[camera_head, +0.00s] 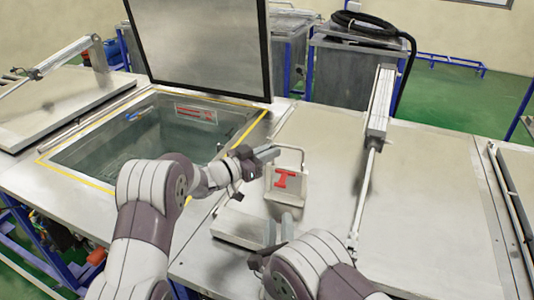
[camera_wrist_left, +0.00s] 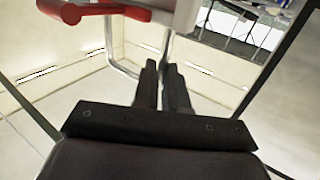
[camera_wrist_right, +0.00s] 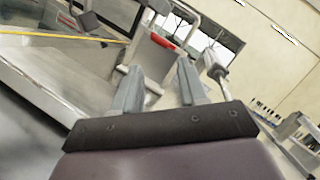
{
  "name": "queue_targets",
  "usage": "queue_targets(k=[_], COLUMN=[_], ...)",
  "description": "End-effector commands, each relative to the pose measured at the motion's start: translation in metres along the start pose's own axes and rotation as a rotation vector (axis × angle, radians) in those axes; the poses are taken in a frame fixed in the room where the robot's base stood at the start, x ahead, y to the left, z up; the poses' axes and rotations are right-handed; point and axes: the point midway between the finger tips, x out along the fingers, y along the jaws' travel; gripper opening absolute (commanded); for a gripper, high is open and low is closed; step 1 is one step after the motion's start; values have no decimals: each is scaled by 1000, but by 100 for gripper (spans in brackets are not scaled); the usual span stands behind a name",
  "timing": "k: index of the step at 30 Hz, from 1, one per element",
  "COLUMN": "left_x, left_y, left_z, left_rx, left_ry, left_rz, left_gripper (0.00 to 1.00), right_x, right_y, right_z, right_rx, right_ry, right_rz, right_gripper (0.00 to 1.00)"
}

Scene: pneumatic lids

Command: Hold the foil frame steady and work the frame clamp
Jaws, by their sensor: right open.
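The foil frame appears to be the grey upright plate (camera_head: 283,195) with a thin bent metal rod (camera_head: 303,155) above it. My right gripper (camera_head: 279,230) is open and empty, below and in front of the plate. In the right wrist view the clamp's red part (camera_wrist_right: 163,41) lies beyond its fingers (camera_wrist_right: 160,75).
A low grey block (camera_head: 237,230) sits left of my right gripper. A yellow-edged tank (camera_head: 170,125) with a raised dark-framed lid (camera_head: 200,45) is at left. A pneumatic cylinder (camera_head: 379,100) with its rod slants over the flat lid (camera_head: 430,190) at right.

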Motion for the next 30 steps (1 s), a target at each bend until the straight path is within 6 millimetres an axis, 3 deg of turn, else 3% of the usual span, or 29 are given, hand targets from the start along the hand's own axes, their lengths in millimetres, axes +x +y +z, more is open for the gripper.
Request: queue_targets(k=[4,8,10,11,14,16,18,20,24,27,30], left_x=[0,0,0,0,0,0,0,0,0,0,0], left_y=[0,0,0,0,0,0,0,0,0,0,0], left_z=[0,0,0,0,0,0,1,1,0,0,0], left_rx=[0,0,0,0,0,-1,-1,0,0,0,0], left_ry=[0,0,0,0,0,-1,-1,-1,0,0,0], left_rz=[0,0,0,0,0,0,0,0,0,0,0], left_gripper=[0,0,0,0,0,0,0,0,0,0,0], right_x=[0,2,10,17,42,46,41,33,11,2,1], right_y=[0,0,-9,-17,-68,-94,-103,-100,-75,-58,-54], right_z=[0,14,43,59,112,124,128,130,126,122,122], right_rx=[0,20,64,93,247,371,496,595,730,749,738], right_ry=[0,-23,-60,-70,47,240,427,567,797,866,869], right_rz=[0,-3,-34,-65,-212,-256,-239,-193,-65,3,28], right_gripper=[43,0,0,0,0,0,0,0,0,0,0])
